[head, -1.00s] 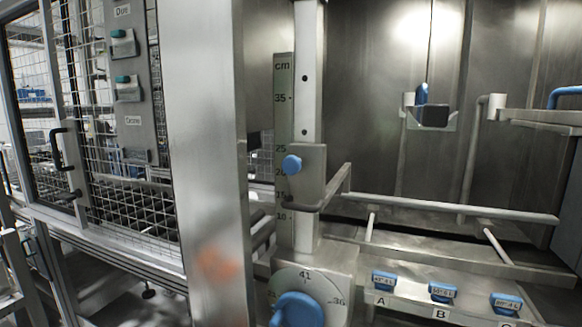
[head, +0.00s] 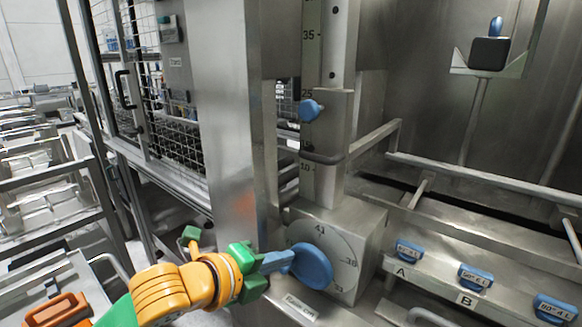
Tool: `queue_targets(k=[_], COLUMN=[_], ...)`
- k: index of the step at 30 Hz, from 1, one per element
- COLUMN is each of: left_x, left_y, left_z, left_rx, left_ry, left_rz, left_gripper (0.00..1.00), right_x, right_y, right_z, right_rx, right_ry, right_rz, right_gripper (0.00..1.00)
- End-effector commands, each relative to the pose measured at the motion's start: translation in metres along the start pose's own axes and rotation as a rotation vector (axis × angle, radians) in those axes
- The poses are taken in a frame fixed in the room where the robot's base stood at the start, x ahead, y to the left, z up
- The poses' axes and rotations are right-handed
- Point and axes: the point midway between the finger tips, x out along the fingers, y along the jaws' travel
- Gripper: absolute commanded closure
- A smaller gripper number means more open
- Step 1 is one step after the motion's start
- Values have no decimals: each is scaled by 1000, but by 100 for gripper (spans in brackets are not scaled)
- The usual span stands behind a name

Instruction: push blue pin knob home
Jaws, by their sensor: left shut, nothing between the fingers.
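My left gripper (head: 290,262) is low in the head view, well below the pin knob. Its fingers are shut with nothing between them, and their tips are at the left edge of the large blue dial knob (head: 312,266); I cannot tell whether they touch it. My right gripper is not in view.
The dial plate (head: 335,250) sits on a steel box under the post. Blue labelled handles (head: 408,250) stand in a row at right, above letters A and B. A steel column (head: 228,130) stands left of the post. A grey rail (head: 480,180) runs at right.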

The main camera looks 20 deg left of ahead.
Motion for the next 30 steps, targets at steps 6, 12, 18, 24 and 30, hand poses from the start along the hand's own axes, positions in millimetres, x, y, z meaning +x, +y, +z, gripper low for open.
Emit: queue_targets(k=[6,12,18,24,30], left_x=[-79,-174,-189,-153,-113], left_y=[-105,-162,-174,-192,-211], left_z=[34,43,43,47,52], left_rx=[707,1238,1344,1342,1338], left_ry=[-133,-345,-393,-386,-387], left_rz=[-182,-268,-282,-283,-283], left_gripper=[100,100,100,100,100], right_x=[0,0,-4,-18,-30], right_y=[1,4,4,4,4], right_z=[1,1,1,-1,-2], right_rx=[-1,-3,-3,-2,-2], right_ry=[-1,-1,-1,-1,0], right_rz=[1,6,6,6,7], right_gripper=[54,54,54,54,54])
